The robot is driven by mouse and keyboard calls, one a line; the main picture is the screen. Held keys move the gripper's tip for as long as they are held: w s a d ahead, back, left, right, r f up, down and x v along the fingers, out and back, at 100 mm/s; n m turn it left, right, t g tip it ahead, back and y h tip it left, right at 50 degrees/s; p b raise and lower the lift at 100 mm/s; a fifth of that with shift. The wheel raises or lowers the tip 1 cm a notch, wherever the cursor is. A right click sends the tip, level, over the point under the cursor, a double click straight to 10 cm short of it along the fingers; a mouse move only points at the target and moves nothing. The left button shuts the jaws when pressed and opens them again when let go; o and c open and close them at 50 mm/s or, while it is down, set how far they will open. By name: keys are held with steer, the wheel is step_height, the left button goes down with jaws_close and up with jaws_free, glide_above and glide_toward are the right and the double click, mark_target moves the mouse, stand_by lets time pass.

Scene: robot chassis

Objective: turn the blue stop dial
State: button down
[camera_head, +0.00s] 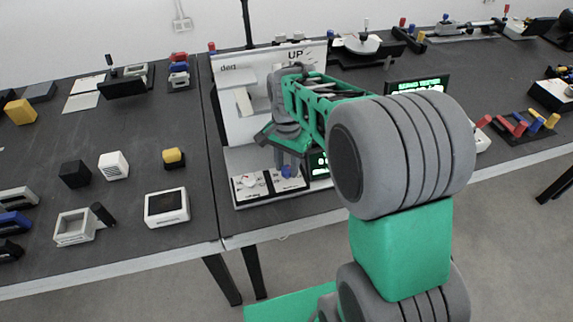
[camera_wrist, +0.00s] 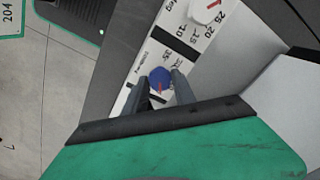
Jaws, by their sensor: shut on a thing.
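The blue stop dial (camera_wrist: 160,78) sits on a white panel (camera_wrist: 149,60) with printed numbers and tick marks. It also shows in the head view (camera_head: 289,171), just under my gripper. My gripper (camera_wrist: 161,88) reaches down to the panel with its two grey fingers on either side of the dial, shut on it. The near side of the dial is partly hidden by the fingers. In the head view my gripper (camera_head: 286,160) is largely covered by my arm.
A white dial with a red pointer (camera_wrist: 207,10) is on the same panel, beside the blue one. A white upright board (camera_head: 235,100) stands behind. A small screen (camera_head: 318,163) is right of the dial. Blocks (camera_head: 113,165) stand on the left table.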

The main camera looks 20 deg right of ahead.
stand_by(0.4)
steer(key=n+p, duration=0.1)
steer(key=n, duration=0.4)
steer(key=shift+r+n, duration=0.1)
steer(key=shift+n, duration=0.3)
steer(key=n+p, duration=0.1)
steer(key=n, duration=0.5)
steer(key=n+p, duration=0.1)
steer(key=n, duration=0.5)
steer(key=shift+n, duration=0.3)
steer(key=n, duration=0.5)
steer(key=shift+p, duration=0.35)
steer(key=shift+n, duration=0.3)
steer(key=c, duration=1)
jaws_free()
